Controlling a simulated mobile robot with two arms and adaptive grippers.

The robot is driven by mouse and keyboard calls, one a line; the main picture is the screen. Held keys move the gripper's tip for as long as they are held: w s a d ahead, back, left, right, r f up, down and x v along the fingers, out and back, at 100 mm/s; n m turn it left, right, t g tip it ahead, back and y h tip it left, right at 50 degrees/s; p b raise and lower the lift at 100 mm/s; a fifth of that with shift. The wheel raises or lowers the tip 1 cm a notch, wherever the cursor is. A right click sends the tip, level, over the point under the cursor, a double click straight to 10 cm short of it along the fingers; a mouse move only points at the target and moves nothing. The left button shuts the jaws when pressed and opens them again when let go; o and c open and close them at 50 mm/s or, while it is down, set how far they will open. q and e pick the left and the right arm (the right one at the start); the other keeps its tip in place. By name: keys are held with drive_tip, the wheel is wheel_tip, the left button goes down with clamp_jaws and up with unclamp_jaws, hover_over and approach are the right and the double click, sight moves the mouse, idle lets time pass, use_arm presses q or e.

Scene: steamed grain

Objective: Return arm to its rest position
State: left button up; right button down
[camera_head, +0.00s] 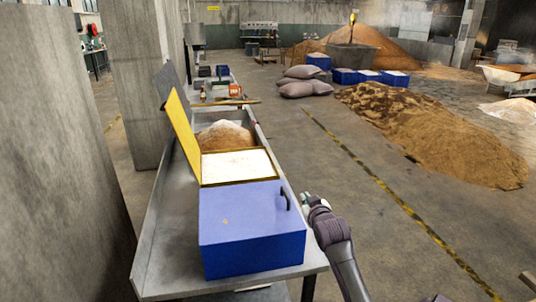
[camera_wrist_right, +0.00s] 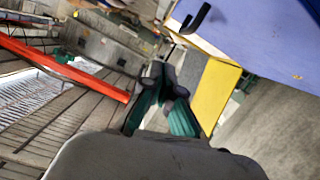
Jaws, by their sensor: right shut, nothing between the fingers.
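My right arm (camera_head: 340,252) reaches in from the bottom of the head view. Its gripper (camera_head: 308,198) is just right of the blue box (camera_head: 250,240), beside the black handle (camera_head: 285,199), with a small gap between them in the picture. In the wrist view the right gripper's fingers (camera_wrist_right: 164,76) are together with nothing held. The black handle (camera_wrist_right: 195,20) and blue box (camera_wrist_right: 270,35) show above them there, apart from the fingertips. My left gripper is not in view.
The box stands on a long metal table (camera_head: 165,245). Its yellow lid (camera_head: 182,130) is raised, and a tray of white material (camera_head: 235,166) lies behind the blue front. Brown grain heaps (camera_head: 430,130) lie on the floor at right. The floor right of my arm is clear.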

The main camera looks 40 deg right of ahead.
drive_tip(key=s+a+f+n+g+y, duration=0.25)
drive_tip(key=a+f, duration=0.35)
drive_tip(key=a, duration=0.4)
drive_tip(key=s+a+f+n+g+y, duration=0.1)
drive_tip(key=s+a+f+y, duration=0.3)
drive_tip(key=a, duration=0.6)
drive_tip(key=s+a+f+n+g+y, duration=0.1)
drive_tip(key=s+a+f+g, duration=0.2)
drive_tip(key=s+a, duration=0.65)
drive_tip(key=s+a+f+n+g+y, duration=0.2)
drive_tip(key=s+a+g, duration=0.1)
drive_tip(key=s+a, duration=0.6)
wheel_tip(320, 180, down, 26)
drive_tip(key=a, duration=0.1)
drive_tip(key=s+d+f+g, duration=0.2)
drive_tip(key=s+d+f, duration=0.1)
drive_tip(key=s+f, duration=1.2)
drive_tip(key=shift+s+f+h, duration=0.35)
drive_tip(key=shift+s+f, duration=0.05)
drive_tip(key=shift+s, duration=0.7)
